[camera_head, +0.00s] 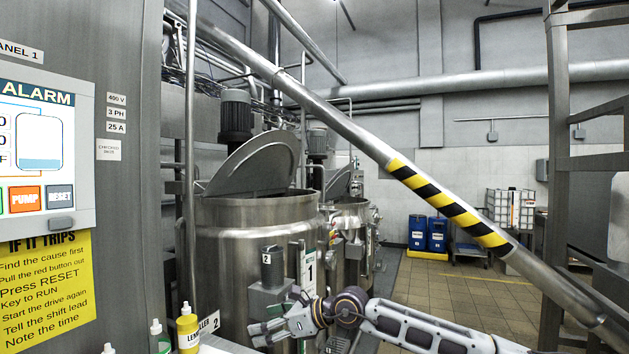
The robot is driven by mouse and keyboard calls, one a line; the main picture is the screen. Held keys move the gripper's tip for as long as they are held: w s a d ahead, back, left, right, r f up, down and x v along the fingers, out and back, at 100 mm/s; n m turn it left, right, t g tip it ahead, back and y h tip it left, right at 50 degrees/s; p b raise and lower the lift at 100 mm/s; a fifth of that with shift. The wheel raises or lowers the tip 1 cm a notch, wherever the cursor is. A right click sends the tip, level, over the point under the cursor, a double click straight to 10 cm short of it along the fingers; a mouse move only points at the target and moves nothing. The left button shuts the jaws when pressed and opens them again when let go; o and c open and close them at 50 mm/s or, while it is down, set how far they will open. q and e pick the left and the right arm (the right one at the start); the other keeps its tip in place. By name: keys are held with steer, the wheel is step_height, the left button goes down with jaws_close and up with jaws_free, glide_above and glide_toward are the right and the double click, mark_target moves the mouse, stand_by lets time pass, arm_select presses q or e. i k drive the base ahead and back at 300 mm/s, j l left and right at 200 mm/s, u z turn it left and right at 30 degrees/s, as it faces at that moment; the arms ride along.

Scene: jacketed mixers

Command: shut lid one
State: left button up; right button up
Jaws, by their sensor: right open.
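Mixer one (228,247) is a large steel tank with a "1" label on its front, standing left of centre. Its lid (252,163) is a steel half-disc that stands raised and tilted at the back of the open rim. My right gripper (258,335) is in front of the tank's lower part, well below the rim, with its fingers pointing left. It is open and appears empty. It is apart from the lid. My left gripper is not in view.
A control panel (45,150) fills the left side. Bottles, including a yellow one (188,330), stand at the bottom left. A striped diagonal pipe (450,207) crosses the view. A second mixer (350,215) with a raised lid stands behind. The tiled floor (455,290) at right is clear.

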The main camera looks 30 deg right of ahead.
mark_target(269, 160)
steer(key=z, duration=0.9)
